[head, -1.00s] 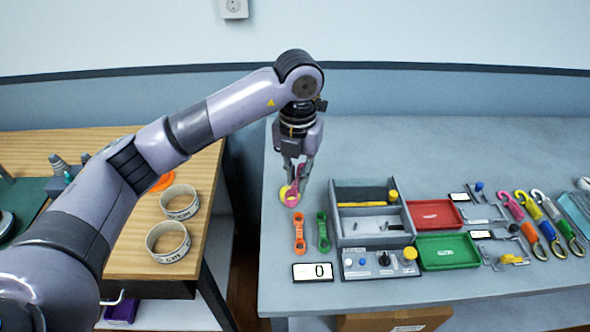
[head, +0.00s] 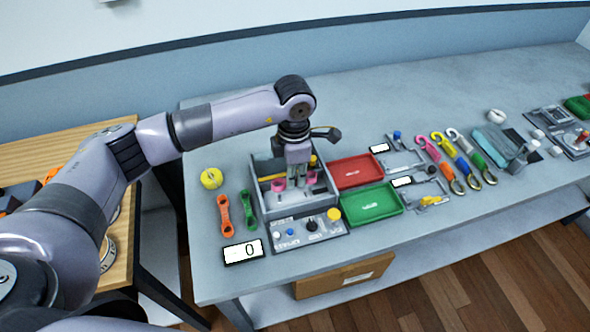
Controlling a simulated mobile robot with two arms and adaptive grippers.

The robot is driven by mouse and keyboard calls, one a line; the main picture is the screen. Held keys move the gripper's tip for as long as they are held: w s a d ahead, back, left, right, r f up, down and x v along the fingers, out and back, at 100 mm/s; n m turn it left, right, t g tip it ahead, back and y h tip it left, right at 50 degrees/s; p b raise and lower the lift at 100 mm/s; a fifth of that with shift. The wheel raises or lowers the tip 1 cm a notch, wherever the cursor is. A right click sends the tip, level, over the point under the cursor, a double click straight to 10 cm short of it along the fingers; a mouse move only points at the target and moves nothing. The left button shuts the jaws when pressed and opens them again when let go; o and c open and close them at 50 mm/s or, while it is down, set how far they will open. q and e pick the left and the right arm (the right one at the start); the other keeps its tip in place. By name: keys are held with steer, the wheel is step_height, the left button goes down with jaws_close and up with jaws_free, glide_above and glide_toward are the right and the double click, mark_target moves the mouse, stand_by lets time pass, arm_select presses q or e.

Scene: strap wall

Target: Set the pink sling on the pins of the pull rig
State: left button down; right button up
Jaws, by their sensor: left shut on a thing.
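My left gripper (head: 296,183) points down into the open grey frame of the pull rig (head: 261,203). It is shut on the pink sling (head: 278,185), whose pink ends show on both sides of the fingers. The sling is low inside the rig, near its bed. The fingers hide the sling's middle and the pins, so I cannot tell whether its ends are around the pins or above them. My right gripper is not in view.
An orange sling (head: 224,215) and a green sling (head: 249,209) lie left of the rig, near a yellow disc (head: 211,178). A control panel (head: 290,234) is in front. Red (head: 352,170) and green (head: 371,204) trays stand close on the right.

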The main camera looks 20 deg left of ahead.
arm_select(q)
steer(key=shift+f, duration=0.5)
step_height(320, 180, down, 3)
steer(key=shift+r+b, duration=0.1)
steer(key=shift+b, duration=1.05)
steer(key=shift+f+b, duration=0.7)
steer(key=shift+b, duration=0.05)
steer(key=shift+f+b, duration=0.2)
steer(key=shift+b, duration=0.4)
steer(key=c, duration=1.5)
jaws_free()
steer(key=shift+c, duration=0.2)
steer(key=o, duration=0.4)
